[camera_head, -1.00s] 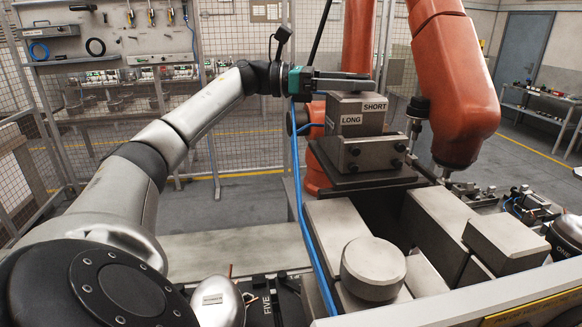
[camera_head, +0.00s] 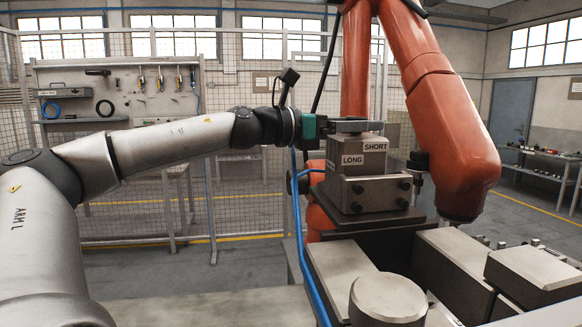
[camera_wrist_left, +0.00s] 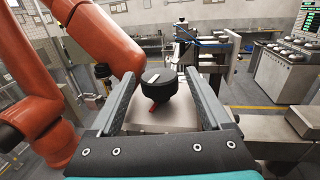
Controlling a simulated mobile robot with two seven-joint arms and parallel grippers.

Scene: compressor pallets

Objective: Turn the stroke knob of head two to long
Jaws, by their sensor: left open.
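A grey metal block (camera_head: 348,191) carries a LONG label (camera_head: 352,160) on its left face and a SHORT label (camera_head: 375,146) to the right. My left gripper (camera_head: 362,126) is level just above the block's top in the head view, where the knob cannot be made out. In the left wrist view the black round knob (camera_wrist_left: 159,78) has a white mark on top and a red pointer (camera_wrist_left: 153,106) below it, aimed toward the gripper's palm. The open left gripper (camera_wrist_left: 163,78) has one finger on each side of the knob, with gaps visible. My right gripper is out of view.
An orange robot arm (camera_head: 440,100) stands close to the right of the block. A blue hose (camera_head: 304,230) runs down its left side. Grey blocks and a round grey cylinder (camera_head: 387,299) lie in front. A mesh fence (camera_head: 120,190) stands behind.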

